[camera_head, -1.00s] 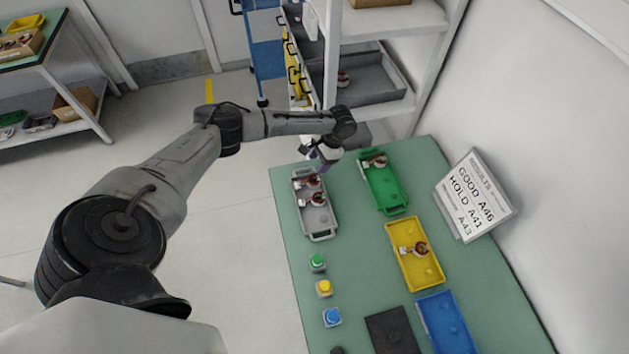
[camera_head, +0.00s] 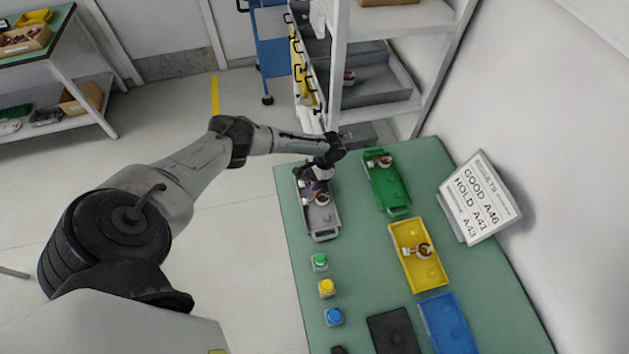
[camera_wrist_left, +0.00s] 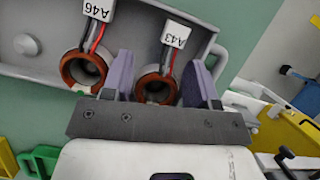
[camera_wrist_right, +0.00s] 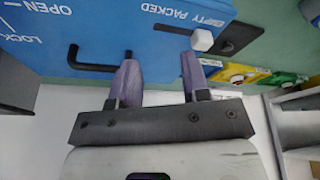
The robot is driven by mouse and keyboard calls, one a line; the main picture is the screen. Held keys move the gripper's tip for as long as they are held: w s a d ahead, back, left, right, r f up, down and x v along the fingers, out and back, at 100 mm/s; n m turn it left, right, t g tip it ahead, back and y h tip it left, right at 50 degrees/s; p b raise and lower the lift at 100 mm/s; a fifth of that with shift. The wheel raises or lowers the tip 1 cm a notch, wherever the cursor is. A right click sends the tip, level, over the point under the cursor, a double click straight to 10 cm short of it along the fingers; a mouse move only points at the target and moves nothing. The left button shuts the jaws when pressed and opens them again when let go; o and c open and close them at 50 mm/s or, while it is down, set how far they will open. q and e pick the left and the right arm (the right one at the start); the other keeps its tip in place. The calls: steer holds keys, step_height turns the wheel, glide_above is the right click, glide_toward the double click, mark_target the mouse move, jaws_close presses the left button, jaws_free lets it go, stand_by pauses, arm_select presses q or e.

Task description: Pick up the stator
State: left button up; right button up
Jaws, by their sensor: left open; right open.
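Two stators, copper-brown rings with red and black leads and white tags, lie in the grey tray (camera_head: 322,234). In the left wrist view, the stator tagged A43 (camera_wrist_left: 155,88) is between the fingers of my open left gripper (camera_wrist_left: 164,85). The stator tagged A46 (camera_wrist_left: 84,70) lies to its left, outside the fingers. In the head view, my left gripper (camera_head: 317,184) is low over the tray's far end, partly covering the far stator; the nearer stator (camera_head: 322,198) shows clearly. My right gripper (camera_wrist_right: 155,80) is open and empty; it shows only in its own wrist view.
A green tray (camera_head: 396,197) and a yellow tray (camera_head: 407,272) each hold a stator. Green, yellow and blue buttons stand below the grey tray. A sign (camera_head: 480,198) reads GOOD A46, HOLD A41, A43. A blue lettered surface (camera_wrist_right: 130,30) is just beyond my right fingers.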

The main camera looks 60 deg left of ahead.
arm_select(q)
steer(key=shift+s+f, duration=0.15)
steer(key=shift+f, duration=0.15)
steer(key=c, duration=0.6)
